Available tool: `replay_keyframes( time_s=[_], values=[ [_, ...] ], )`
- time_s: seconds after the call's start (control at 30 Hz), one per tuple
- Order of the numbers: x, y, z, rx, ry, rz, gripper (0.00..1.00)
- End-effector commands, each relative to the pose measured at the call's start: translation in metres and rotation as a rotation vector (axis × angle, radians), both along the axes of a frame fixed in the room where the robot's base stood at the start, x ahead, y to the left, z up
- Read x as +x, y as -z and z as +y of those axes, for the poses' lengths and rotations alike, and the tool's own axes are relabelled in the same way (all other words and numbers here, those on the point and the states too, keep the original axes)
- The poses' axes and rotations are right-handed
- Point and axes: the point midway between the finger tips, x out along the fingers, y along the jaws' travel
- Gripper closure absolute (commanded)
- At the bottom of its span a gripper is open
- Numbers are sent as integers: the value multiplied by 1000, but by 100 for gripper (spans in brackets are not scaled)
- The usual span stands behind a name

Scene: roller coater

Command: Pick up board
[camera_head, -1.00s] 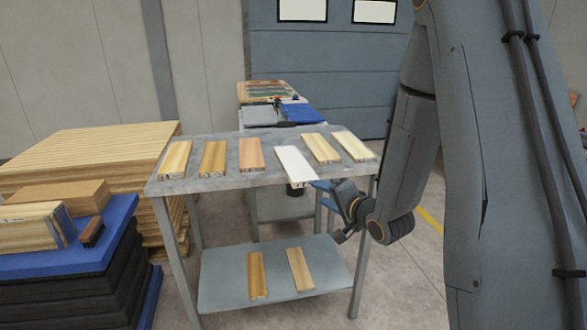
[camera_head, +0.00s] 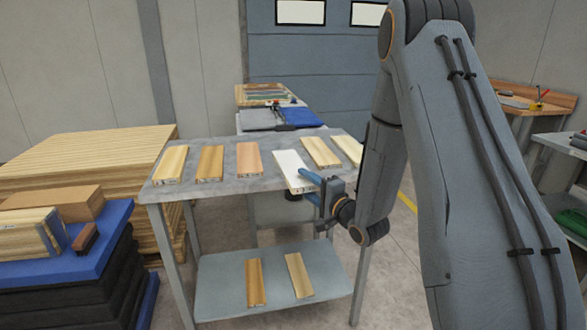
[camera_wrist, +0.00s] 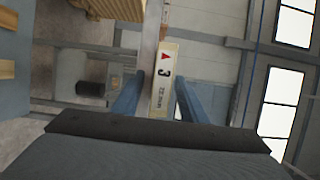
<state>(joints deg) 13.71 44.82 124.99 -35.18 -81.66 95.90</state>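The white board (camera_head: 288,165) lies flat on the grey table, its near end at the front edge. My gripper (camera_head: 306,185) is at that near end, its blue fingers on either side of it. In the wrist view the board's end face (camera_wrist: 164,85), with a red triangle and a "3", shows between my two open fingers (camera_wrist: 160,100). A gap shows beside the left finger; whether the right finger touches cannot be told. Wooden boards lie left of the white one (camera_head: 249,158) and right of it (camera_head: 321,151).
The grey table (camera_head: 225,182) has a lower shelf (camera_head: 215,290) with two more boards (camera_head: 255,283). Pallet wood (camera_head: 90,150) and a blue-topped stack (camera_head: 60,258) stand to the left. A workbench (camera_head: 520,105) stands at the right.

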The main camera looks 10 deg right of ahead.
Motion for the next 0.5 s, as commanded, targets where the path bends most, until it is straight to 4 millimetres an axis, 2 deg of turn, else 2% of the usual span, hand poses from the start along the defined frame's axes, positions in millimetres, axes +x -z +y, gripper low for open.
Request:
replay_keyframes(
  time_s=[0.3,0.37,0.5],
  values=[
    [6,0,3,-1,-1,0,61],
    [6,0,3,-1,-1,0,69],
    [6,0,4,-1,-1,0,93]
  ],
)
